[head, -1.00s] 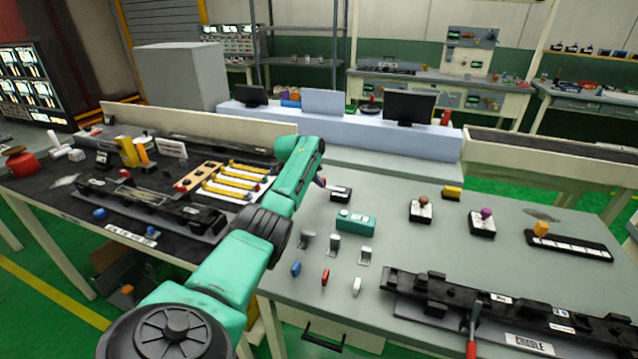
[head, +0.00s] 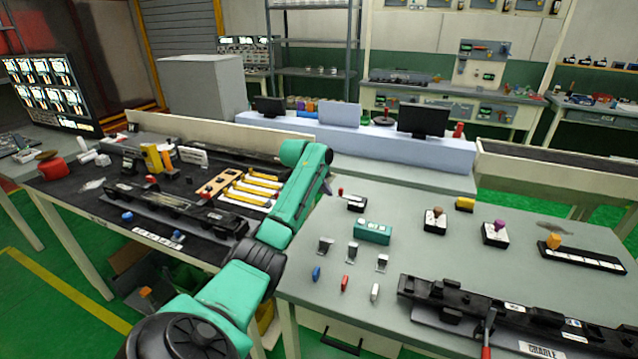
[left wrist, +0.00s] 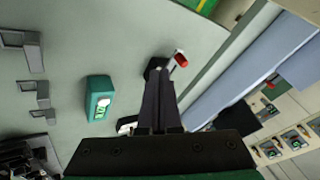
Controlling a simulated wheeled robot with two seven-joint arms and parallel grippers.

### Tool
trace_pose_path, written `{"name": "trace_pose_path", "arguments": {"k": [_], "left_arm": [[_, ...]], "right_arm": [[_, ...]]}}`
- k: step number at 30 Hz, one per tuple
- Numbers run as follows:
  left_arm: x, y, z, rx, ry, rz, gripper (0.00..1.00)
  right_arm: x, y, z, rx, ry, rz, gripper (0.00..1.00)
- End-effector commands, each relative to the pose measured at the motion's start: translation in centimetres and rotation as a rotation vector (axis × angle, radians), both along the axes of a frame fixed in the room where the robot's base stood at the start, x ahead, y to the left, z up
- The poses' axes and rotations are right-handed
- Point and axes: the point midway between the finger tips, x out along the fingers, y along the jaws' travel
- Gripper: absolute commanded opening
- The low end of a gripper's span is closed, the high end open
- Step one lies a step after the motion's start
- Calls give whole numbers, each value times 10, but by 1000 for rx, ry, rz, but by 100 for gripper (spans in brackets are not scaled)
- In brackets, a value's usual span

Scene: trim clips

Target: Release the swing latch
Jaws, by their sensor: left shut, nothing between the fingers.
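My left gripper (left wrist: 160,75) is shut and empty in the left wrist view. Its dark fingertips overlap a small black block with a red knob (left wrist: 181,58); I cannot tell whether they touch. The same block (head: 356,204) stands on the grey table in the head view, just right of my left arm's end. There the arm mostly hides the fingers. A red-handled lever (head: 487,338) stands at the black cradle fixture (head: 455,303) at the front right. I cannot tell which part is the swing latch. My right gripper is not in view.
A teal box (head: 373,231), also in the left wrist view (left wrist: 99,97), sits near the block. Grey brackets (head: 353,252) and small coloured pieces (head: 345,284) stand in front. Knobbed blocks (head: 495,233) stand to the right. A dark bench (head: 75,203) with parts lies left.

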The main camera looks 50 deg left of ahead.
Motion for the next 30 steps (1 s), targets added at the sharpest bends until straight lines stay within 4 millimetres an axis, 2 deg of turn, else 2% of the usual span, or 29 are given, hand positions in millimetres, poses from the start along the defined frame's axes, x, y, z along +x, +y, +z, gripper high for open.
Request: {"name": "trace_pose_path", "arguments": {"k": [3,6,15,25,28,30], "left_arm": [[-15,2,17,5,-2,1,0],[-22,2,27,1,-1,0,0],[-25,2,33,1,1,0,0],[-25,2,33,1,1,0,0],[-25,2,43,1,0,0,0],[-25,2,61,1,0,0,0]], "right_arm": [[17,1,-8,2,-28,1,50],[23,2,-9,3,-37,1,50],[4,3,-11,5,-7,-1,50],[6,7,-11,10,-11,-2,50],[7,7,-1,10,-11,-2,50],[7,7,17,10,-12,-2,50]]}}
